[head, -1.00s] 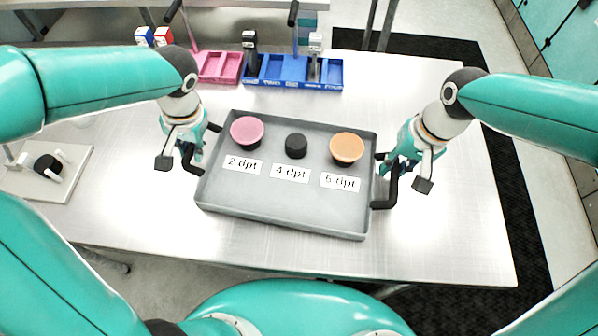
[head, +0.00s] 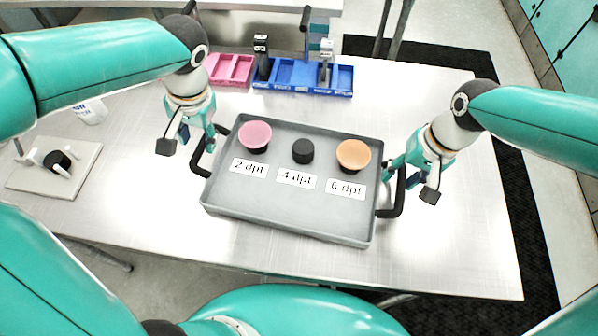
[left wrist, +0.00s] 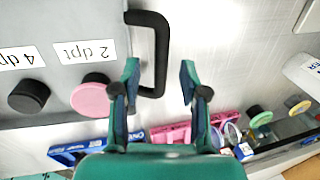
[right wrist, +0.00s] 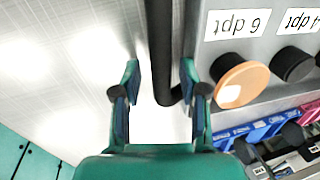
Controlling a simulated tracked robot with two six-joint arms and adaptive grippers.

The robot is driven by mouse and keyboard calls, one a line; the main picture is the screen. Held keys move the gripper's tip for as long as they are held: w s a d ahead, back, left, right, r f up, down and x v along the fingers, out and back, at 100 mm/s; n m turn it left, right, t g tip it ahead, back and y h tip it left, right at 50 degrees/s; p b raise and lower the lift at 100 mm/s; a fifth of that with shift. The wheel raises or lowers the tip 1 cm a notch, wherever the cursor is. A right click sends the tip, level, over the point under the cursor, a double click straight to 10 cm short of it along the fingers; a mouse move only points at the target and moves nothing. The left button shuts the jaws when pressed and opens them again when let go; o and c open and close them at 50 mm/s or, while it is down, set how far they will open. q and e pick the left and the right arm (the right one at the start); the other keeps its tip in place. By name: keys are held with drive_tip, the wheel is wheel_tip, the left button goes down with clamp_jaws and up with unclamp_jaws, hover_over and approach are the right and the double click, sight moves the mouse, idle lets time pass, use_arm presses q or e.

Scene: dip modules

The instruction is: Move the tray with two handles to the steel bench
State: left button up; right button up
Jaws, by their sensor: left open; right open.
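A grey tray (head: 285,225) with two black handles lies on a brushed-metal table (head: 450,240). It carries a pink piece (head: 255,136), a black piece (head: 302,151) and an orange piece (head: 353,154), each behind a dpt label. My left gripper (left wrist: 159,82) is open, and the left handle (left wrist: 162,50) shows between its fingers in the left wrist view. My right gripper (right wrist: 160,80) is open, and the right handle (right wrist: 159,45) runs between its fingers in the right wrist view. I cannot tell how far above the handles the fingers are.
A pink bin (head: 231,69) and a blue bin (head: 290,76) stand behind the tray. A light plate with a black knob (head: 52,177) lies at the left. Another bench edge (head: 110,12) shows at the back. The table is clear right of the tray.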

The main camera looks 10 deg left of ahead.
drive_tip(key=shift+r, duration=0.35)
use_arm(q)
drive_tip(key=shift+d+r, duration=0.25)
drive_tip(key=shift+r, duration=1)
use_arm(e)
wheel_tip(320, 180, up, 11)
drive_tip(key=d, duration=0.2)
drive_tip(key=shift+d, duration=0.15)
drive_tip(key=shift+s, duration=0.15)
